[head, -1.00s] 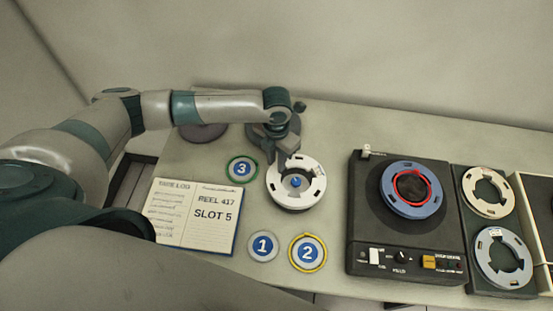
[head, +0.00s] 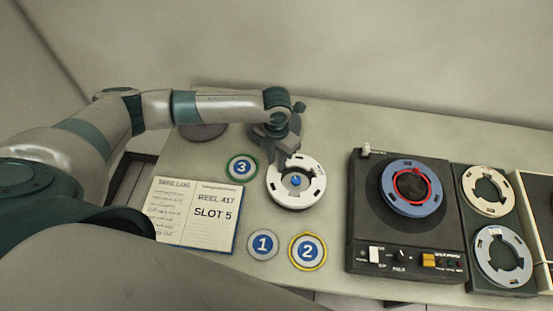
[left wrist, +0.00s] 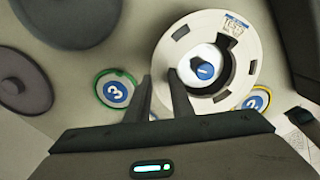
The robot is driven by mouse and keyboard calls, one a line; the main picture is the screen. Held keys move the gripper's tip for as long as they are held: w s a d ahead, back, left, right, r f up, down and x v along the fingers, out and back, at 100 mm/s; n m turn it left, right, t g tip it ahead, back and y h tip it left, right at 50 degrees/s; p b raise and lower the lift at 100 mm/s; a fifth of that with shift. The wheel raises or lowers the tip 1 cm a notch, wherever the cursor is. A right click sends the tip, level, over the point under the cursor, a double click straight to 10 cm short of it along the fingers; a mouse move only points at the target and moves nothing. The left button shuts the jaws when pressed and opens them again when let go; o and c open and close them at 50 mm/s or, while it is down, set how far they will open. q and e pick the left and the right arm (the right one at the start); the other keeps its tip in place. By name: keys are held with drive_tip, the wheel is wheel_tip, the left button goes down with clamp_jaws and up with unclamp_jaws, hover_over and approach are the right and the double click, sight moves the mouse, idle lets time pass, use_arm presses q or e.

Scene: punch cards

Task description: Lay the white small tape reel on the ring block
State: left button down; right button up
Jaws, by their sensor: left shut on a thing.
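The white small tape reel (head: 313,198) lies flat near the middle of the table, with a blue-topped hub (head: 296,181) showing in its central hole. The left wrist view also shows the reel (left wrist: 243,50) and the hub (left wrist: 204,70) inside its hole. My left gripper (head: 287,160) is shut on the reel's far left rim, with one finger outside the rim and one in the hole. The fingers also show in the left wrist view (left wrist: 160,98). The reel covers what lies under it, so I cannot clearly make out the ring block. My right gripper is not in view.
Numbered discs 1 (head: 263,244), 2 (head: 307,251) and 3 (head: 242,168) lie around the reel. An open log book (head: 195,215) lies left. A dark tape machine (head: 362,225) with a blue reel (head: 402,204) stands right, beside two racked reels (head: 487,190) (head: 503,256).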

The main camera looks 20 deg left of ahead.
use_arm(q)
drive_tip(key=shift+f, duration=0.15)
idle(0.6)
drive_tip(key=shift+f+b, duration=0.7)
drive_tip(key=shift+f, duration=0.45)
drive_tip(key=c, duration=1.5)
unclamp_jaws()
drive_tip(key=c, duration=0.3)
drive_tip(key=shift+c, duration=0.2)
